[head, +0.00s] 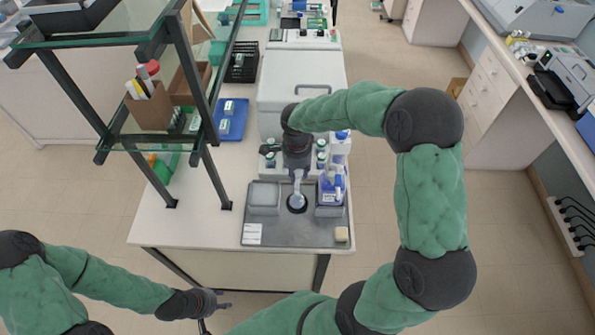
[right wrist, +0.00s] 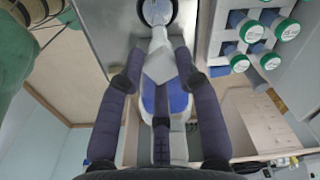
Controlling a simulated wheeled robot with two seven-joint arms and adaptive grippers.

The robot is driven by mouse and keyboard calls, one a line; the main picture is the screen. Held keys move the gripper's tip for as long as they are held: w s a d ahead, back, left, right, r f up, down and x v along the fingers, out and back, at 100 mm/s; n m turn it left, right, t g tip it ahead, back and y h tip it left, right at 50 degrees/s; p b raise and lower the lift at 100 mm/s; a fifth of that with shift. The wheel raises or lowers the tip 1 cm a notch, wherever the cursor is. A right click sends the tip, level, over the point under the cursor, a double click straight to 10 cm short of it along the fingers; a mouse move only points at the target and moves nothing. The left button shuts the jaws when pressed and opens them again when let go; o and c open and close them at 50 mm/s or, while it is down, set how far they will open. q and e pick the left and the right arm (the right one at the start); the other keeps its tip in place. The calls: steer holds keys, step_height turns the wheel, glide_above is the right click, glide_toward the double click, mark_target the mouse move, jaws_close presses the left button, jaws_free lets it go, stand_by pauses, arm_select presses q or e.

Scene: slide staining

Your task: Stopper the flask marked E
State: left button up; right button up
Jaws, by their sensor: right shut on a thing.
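My right gripper (head: 298,176) is over the grey tray (head: 290,236), shut on a pale grey-white thing (head: 297,190). In the right wrist view that thing (right wrist: 158,55) shows between the fingers. It reaches to a dark-rimmed round piece (right wrist: 157,12), which the head view shows on the tray (head: 297,204). I cannot tell whether the held thing is a flask or a stopper. No letter E is legible. A small cream block (head: 342,234) lies at the tray's front right corner. My left gripper (head: 216,302) is low, in front of the table; its fingers are unclear.
A blue and white bottle (head: 332,186) stands right of the round piece, and a square dish (head: 264,198) left of it. Vials with green caps (right wrist: 255,32) stand behind. A large grey machine (head: 298,86) is farther back. A glass shelf frame (head: 196,90) rises at left.

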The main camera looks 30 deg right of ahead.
steer(key=o, duration=0.8)
steer(key=shift+o, duration=0.2)
steer(key=o, duration=0.4)
steer(key=shift+r, duration=0.1)
steer(key=shift+r+p, duration=1.45)
steer(key=shift+r, duration=1.5)
